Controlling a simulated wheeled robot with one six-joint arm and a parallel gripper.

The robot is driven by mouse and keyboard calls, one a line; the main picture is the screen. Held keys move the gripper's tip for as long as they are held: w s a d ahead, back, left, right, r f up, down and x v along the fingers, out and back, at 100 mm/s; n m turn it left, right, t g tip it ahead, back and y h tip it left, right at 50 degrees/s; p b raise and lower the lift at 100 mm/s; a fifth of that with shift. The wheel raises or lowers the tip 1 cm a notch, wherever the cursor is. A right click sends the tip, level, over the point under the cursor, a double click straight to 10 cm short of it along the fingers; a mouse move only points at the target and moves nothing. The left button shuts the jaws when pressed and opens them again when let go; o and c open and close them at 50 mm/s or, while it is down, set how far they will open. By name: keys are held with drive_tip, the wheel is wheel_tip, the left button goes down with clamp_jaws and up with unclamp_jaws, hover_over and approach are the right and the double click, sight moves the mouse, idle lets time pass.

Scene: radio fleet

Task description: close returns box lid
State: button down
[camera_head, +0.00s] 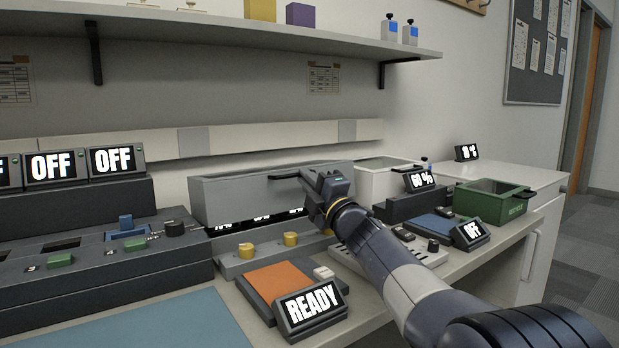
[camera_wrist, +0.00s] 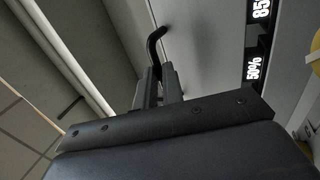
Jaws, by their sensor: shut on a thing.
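My gripper (camera_head: 312,184) is shut on the black handle (camera_head: 284,176) of a grey box-shaped front (camera_head: 235,203) at the back of the bench. In the wrist view, the fingers (camera_wrist: 160,72) close on the curved black handle (camera_wrist: 153,42) against a flat grey panel (camera_wrist: 205,50). A green box (camera_head: 497,207) stands at the right of the bench with its top open and small white lettering on its front, too small to read. I cannot make out a separate lid on it. My gripper is well to its left.
An open white box (camera_head: 384,181) stands behind my arm. Number displays show under the grey front, partly hidden. A READY display (camera_head: 311,311), an orange pad (camera_head: 277,280) and yellow knobs (camera_head: 290,239) lie near my arm. A shelf (camera_head: 250,32) hangs above.

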drive_tip(key=shift+w+a+f, duration=0.15)
drive_tip(key=shift+w+f, duration=0.05)
drive_tip(key=shift+f, duration=0.4)
drive_tip(key=shift+w+a+f, duration=0.15)
drive_tip(key=shift+f, duration=0.4)
drive_tip(key=c, duration=1.8)
unclamp_jaws()
drive_tip(key=shift+w+a+f+g, duration=0.15)
drive_tip(key=shift+a+g, duration=0.05)
drive_tip(key=shift+g, duration=0.1)
drive_tip(key=shift+o, duration=1.4)
drive_tip(key=shift+s+d+f+p, duration=0.1)
drive_tip(key=shift+s+d+p, duration=0.2)
drive_tip(key=shift+s+d, duration=0.2)
drive_tip(key=s+d+p, duration=0.2)
drive_tip(key=s+d, duration=0.6)
drive_tip(key=s, duration=0.3)
drive_tip(key=shift+d, duration=0.15)
drive_tip(key=w+a, duration=0.2)
drive_tip(key=w, duration=0.1)
drive_tip(key=w+a+b, duration=0.1)
drive_tip(key=w+a, duration=0.2)
drive_tip(key=w+a+b, duration=0.1)
drive_tip(key=w+a, duration=0.1)
drive_tip(key=w, duration=0.1)
drive_tip(key=shift+w+a, duration=0.2)
drive_tip(key=shift+w, duration=0.15)
drive_tip(key=shift+x, duration=1)
